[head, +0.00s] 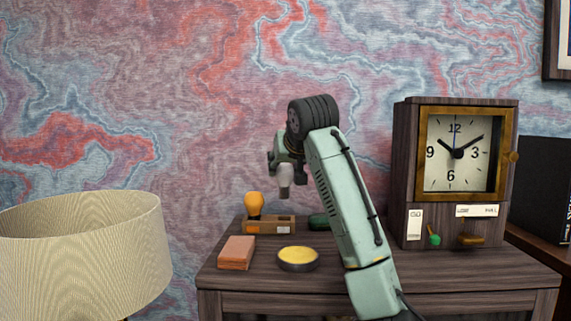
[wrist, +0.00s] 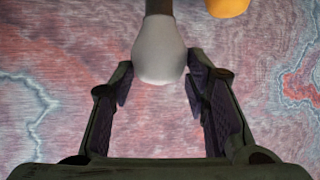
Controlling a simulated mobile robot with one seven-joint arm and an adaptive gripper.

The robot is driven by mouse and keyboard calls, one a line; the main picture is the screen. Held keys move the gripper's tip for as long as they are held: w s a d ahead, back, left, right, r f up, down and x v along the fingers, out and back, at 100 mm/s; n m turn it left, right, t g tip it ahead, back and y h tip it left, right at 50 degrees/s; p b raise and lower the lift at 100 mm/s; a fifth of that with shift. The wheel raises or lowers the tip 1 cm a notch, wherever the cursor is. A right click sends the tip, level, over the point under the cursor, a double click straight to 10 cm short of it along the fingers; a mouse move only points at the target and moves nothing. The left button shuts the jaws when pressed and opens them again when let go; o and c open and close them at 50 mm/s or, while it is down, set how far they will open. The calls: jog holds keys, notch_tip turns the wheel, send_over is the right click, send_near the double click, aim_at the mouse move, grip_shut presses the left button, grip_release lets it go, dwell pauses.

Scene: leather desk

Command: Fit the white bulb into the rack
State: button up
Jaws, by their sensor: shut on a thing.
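The white bulb (head: 286,180) hangs in my gripper (head: 284,165), above the desk and clear of the rack. Its glass is up in the jaws and its darker base points down. In the wrist view the white bulb (wrist: 160,48) shows between the two dark fingers of my gripper (wrist: 160,82), with its base at the top edge. The small wooden rack (head: 269,228) stands on the desk below. An orange bulb (head: 254,204) stands upright in its left part, and also shows in the wrist view (wrist: 228,6). The rack's sockets cannot be made out.
A reddish block (head: 236,253) and a round dish with yellow inside (head: 298,256) lie in front of the rack. A dark green object (head: 319,222) is right of it, partly behind my arm. A wooden clock (head: 455,170) stands right; a lampshade (head: 85,250) is left.

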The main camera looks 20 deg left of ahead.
aim_at(285, 192)
jog(key=shift+f+b, duration=2)
jog(key=shift+f, duration=1.4)
jog(key=o, duration=1.2)
jog(key=shift+r+p, duration=4.3)
jog(key=shift+r, duration=0.2)
jog(key=shift+f, duration=0.1)
